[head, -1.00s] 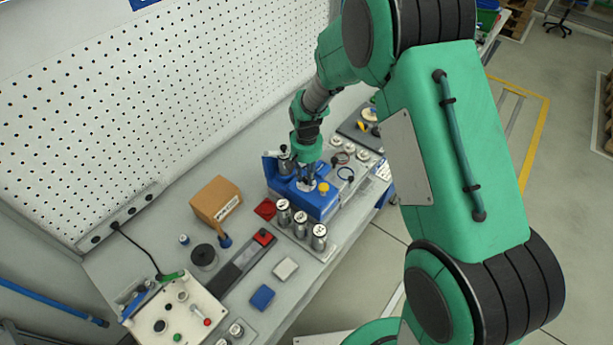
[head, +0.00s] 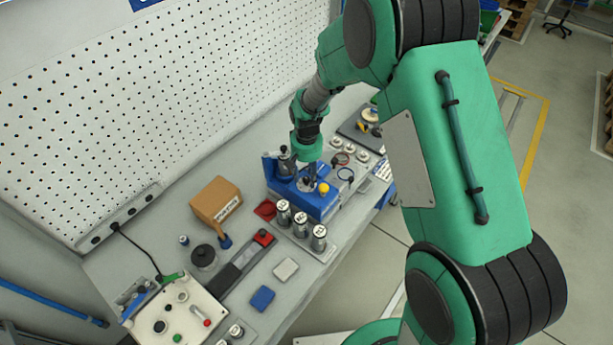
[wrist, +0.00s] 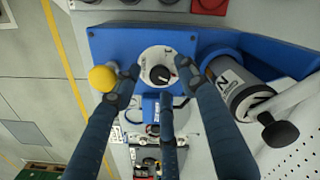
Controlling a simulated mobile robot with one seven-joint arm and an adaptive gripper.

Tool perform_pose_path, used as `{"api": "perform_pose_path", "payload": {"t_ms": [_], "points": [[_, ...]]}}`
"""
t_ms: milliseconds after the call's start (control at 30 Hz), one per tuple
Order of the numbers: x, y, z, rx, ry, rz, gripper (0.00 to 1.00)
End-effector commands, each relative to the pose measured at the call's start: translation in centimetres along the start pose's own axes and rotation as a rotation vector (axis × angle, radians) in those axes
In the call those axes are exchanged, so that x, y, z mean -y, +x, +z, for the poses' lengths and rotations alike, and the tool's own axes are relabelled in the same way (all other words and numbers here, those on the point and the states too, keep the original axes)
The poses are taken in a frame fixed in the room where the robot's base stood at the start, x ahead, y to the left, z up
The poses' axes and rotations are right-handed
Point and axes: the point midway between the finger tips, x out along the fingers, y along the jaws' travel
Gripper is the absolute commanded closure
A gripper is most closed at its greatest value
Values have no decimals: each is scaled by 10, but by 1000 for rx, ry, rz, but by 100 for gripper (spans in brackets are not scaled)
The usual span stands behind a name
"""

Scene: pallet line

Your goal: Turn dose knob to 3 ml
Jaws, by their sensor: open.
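The blue dosing unit (head: 314,206) stands on the bench, seen from above in the wrist view (wrist: 108,42). On its top is a white round dial with a black dose knob (wrist: 160,75). The dial's marks are too small to read, so I cannot tell its setting. My gripper (wrist: 156,78) is open, with its fingers spread around the knob, one at the left, one at the right and one below. They look apart from the knob. In the head view my gripper (head: 308,178) is over the unit and hides most of the dial.
A yellow button (wrist: 103,78) sits close to the left finger. A metal cylinder (wrist: 238,94) with a black knob stands close to the right finger. Several metal canisters (head: 301,226) stand in front of the unit. A cardboard box (head: 216,203) is to the left.

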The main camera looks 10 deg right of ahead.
Motion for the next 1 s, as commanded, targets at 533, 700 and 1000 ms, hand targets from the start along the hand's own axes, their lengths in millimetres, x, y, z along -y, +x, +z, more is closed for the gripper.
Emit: {"api": "perform_pose_path", "payload": {"t_ms": [533, 700, 1000], "points": [[0, -76, -1, -4, 0, -1, 58], [0, -99, -1, -3, 0, -1, 58], [0, -115, 0, -1, 0, 0, 58]]}}
